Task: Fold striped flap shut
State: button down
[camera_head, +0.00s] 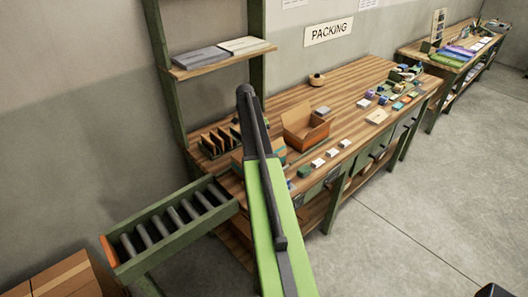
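An open cardboard box (305,132) stands on the wooden packing table, right of my arm. Its orange-brown flaps stand up or lean outward; no stripes can be made out on them at this size. Another brown box with a teal patch (238,159) is partly hidden behind my green and dark arm. Which box has the striped flap cannot be told. My arm reaches up through the middle of the view and covers part of the table's near left end. No gripper fingers can be made out.
The packing table (350,86) bears a dark slotted rack (217,141), a round tan pot (317,79) and several small coloured items on the right. A roller conveyor (172,224) adjoins at left. A shelf (220,60) stands behind. Open floor (440,190) lies right.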

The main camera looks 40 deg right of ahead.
dwell(0.4)
jog(key=c, duration=1.6)
grip_release()
jog(key=shift+c, duration=0.2)
jog(key=shift+w+r, duration=0.1)
jog(key=p+v, duration=1.5)
jog(key=v, duration=0.2)
